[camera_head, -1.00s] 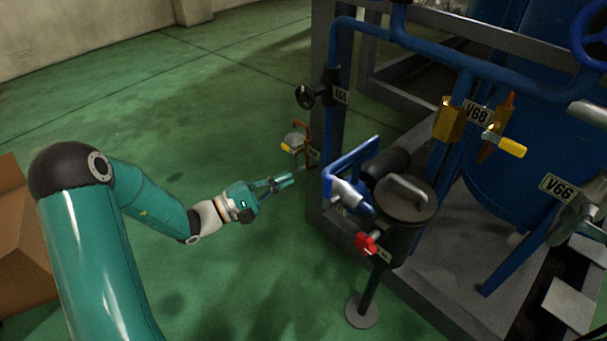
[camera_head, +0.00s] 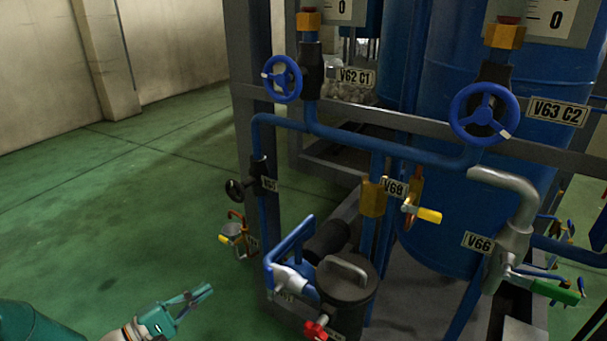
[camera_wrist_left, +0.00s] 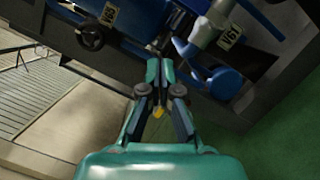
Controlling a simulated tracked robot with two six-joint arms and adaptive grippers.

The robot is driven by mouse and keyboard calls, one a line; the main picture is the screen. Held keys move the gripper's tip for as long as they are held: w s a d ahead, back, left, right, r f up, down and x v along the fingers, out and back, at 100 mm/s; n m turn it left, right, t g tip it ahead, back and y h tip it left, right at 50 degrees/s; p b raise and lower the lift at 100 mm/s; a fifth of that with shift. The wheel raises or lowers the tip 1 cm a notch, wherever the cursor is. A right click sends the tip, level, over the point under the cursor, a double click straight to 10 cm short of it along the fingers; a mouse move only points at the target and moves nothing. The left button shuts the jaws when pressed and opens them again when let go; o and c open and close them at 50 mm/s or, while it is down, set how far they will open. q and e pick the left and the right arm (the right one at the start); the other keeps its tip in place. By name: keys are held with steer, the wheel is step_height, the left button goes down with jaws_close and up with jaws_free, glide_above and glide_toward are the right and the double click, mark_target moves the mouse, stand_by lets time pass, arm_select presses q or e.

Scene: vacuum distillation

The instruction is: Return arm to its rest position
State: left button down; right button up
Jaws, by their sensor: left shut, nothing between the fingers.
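My left gripper (camera_head: 199,294) is at the lower left of the head view, over the green floor. Its teal fingers are shut with nothing between them. In the left wrist view the same fingers (camera_wrist_left: 158,72) point toward the blue pipework and are together at the tips. The gripper is apart from the valves and the black pot. Only part of my left arm shows, at the bottom left corner. My right gripper is in neither view.
The distillation frame stands to the right, with the black lidded pot (camera_head: 346,279), a red knob (camera_head: 316,329), a yellow-handled valve (camera_head: 428,215) and blue handwheels (camera_head: 484,112). A small valve (camera_head: 234,230) sits low beside the frame. Green floor (camera_head: 110,220) at left is clear.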

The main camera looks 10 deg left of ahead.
arm_select(q)
steer(key=s+d+f+m+g+h, duration=0.1)
steer(key=s+d+f+m+g, duration=0.2)
steer(key=s+d+f+g, duration=0.5)
steer(key=s+d+f+m+g, duration=0.2)
steer(key=s+d+f+g, duration=0.35)
steer(key=d+f, duration=0.35)
steer(key=s+f+m+g+y, duration=0.5)
steer(key=s+f+m+y, duration=0.15)
steer(key=f, duration=0.35)
steer(key=w+d+f+m+t+y, duration=0.1)
steer(key=w+d+f+m+t, duration=0.2)
step_height(320, 180, up, 38)
steer(key=p, duration=3.7)
steer(key=shift+d, duration=0.15)
